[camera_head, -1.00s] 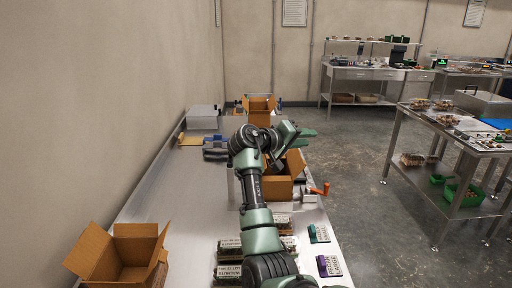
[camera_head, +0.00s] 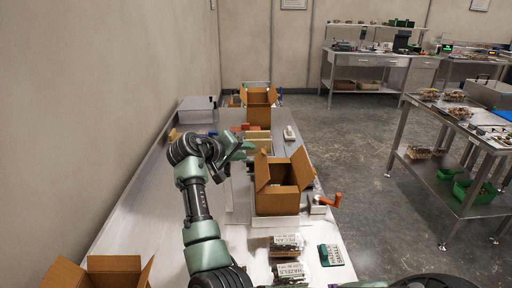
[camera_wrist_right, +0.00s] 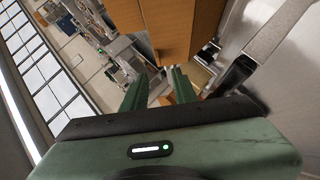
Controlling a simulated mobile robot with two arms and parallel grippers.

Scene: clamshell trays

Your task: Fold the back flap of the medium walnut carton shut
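An open brown carton (camera_head: 284,203), which I take to be the medium walnut one, sits on a pale stand in the middle of the bench in the head view. Flaps stand up at its left (camera_head: 262,170) and right (camera_head: 302,166); I cannot make out its back flap clearly. My right gripper (camera_head: 243,147) is beyond the carton to its left, apart from it. The right wrist view shows its two green fingers (camera_wrist_right: 160,88) spread with nothing held, and brown cardboard panels (camera_wrist_right: 158,25) close ahead. My left gripper is not in view.
Another open carton (camera_head: 258,106) stands at the back. A third carton (camera_head: 118,272) is cut off at lower left. An orange-handled clamp (camera_head: 328,202) sits right of the middle carton. A grey box (camera_head: 197,109) stands back left.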

